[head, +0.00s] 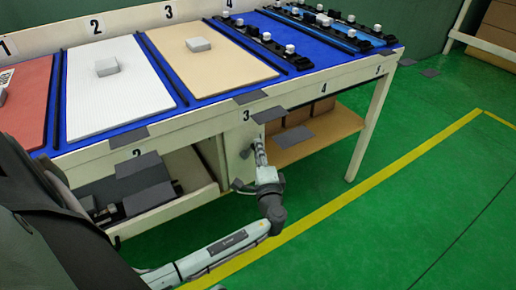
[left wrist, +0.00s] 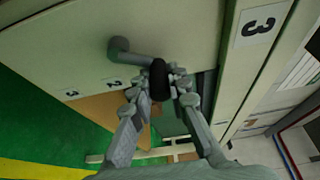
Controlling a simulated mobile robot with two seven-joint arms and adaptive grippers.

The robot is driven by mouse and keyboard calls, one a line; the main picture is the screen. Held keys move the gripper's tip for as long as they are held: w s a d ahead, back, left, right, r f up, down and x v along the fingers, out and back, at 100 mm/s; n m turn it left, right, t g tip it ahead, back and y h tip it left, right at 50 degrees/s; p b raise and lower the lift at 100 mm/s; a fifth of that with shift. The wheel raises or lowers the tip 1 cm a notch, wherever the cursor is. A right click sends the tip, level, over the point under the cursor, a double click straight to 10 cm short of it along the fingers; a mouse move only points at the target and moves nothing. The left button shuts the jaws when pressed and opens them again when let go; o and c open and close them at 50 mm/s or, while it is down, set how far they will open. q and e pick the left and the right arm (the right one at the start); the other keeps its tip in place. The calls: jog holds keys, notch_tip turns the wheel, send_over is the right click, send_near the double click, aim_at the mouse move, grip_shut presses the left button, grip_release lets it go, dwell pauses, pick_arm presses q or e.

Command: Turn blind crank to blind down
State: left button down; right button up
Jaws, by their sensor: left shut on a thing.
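The blind crank (left wrist: 136,56) shows in the left wrist view as a grey bent arm coming out of a pale panel, with a dark knob (left wrist: 159,80) at its end. My left gripper (left wrist: 161,88) has its two fingers on either side of the knob and is shut on it. In the head view my left gripper (head: 260,150) is at the pale end panel under the table, below the label 3. The crank is too small there to make out clearly. The blind itself cannot be told apart. My right gripper is not in view.
A long table with blue edges (head: 310,77) carries white (head: 135,75) and tan (head: 220,70) boards, grey blocks and black rails with several white-topped clips. Brown boxes (head: 297,115) sit on a lower shelf. Green floor with a yellow line (head: 330,207) is clear at the right.

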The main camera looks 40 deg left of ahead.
pick_arm(q)
jog(key=shift+f, duration=0.1)
jog(key=c, duration=1.4)
grip_release()
jog(key=shift+c, duration=0.2)
jog(key=v, duration=0.7)
jog(key=shift+s, duration=0.25)
jog(key=shift+d, duration=0.15)
